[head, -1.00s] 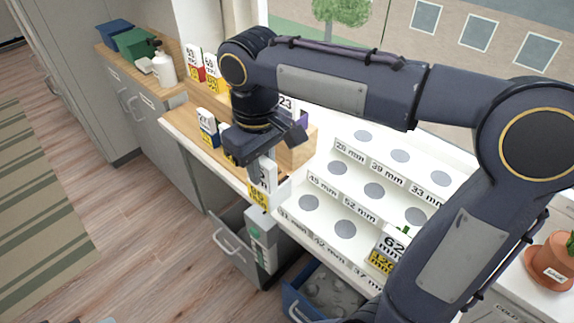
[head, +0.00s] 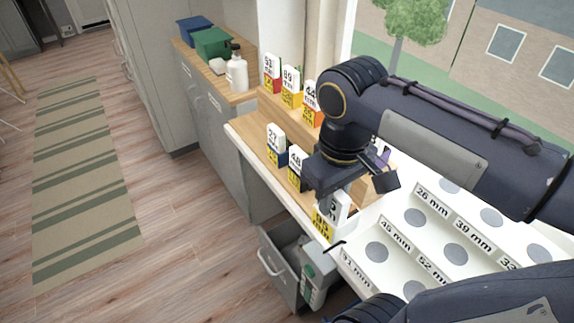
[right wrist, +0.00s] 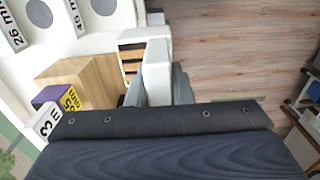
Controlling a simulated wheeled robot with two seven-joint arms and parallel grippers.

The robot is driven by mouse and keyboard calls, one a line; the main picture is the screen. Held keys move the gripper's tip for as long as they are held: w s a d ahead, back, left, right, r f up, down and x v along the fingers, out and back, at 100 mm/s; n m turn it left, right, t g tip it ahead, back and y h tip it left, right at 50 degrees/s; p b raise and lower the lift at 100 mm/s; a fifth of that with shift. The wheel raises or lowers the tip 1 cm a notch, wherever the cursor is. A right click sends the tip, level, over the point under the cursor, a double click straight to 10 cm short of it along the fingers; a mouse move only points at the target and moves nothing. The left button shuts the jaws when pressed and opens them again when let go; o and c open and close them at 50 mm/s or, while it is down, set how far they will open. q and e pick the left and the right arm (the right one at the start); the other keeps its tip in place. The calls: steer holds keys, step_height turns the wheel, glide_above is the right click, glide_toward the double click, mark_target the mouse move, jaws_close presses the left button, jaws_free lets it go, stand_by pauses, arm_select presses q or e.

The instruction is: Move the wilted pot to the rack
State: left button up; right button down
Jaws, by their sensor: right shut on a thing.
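No plant pot shows in the frames of now. My right gripper (head: 332,198) is shut on a white block (head: 333,214) with a yellow number label, near the front edge of the worktop. In the right wrist view this white block (right wrist: 157,72) stands between the fingers (right wrist: 165,88). I cannot tell whether the block touches the surface below. A white stepped rack (head: 447,223) with grey round spots and mm labels lies to the right of the gripper, partly hidden by my right arm. My left gripper is not in view.
Several numbered blocks, one a white and blue block (head: 276,145), stand on wooden steps (head: 245,133). An open drawer (head: 281,272) juts out below the worktop. A white bottle (head: 237,72) and green box (head: 212,44) stand behind.

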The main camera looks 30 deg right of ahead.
steer(key=w+d+f+p, duration=0.1)
steer(key=w+d+f, duration=0.7)
steer(key=w+f, duration=0.3)
steer(key=shift+f, duration=0.9)
steer(key=shift+w+f, duration=0.15)
steer(key=shift+f, duration=0.15)
steer(key=c, duration=1.3)
jaws_free()
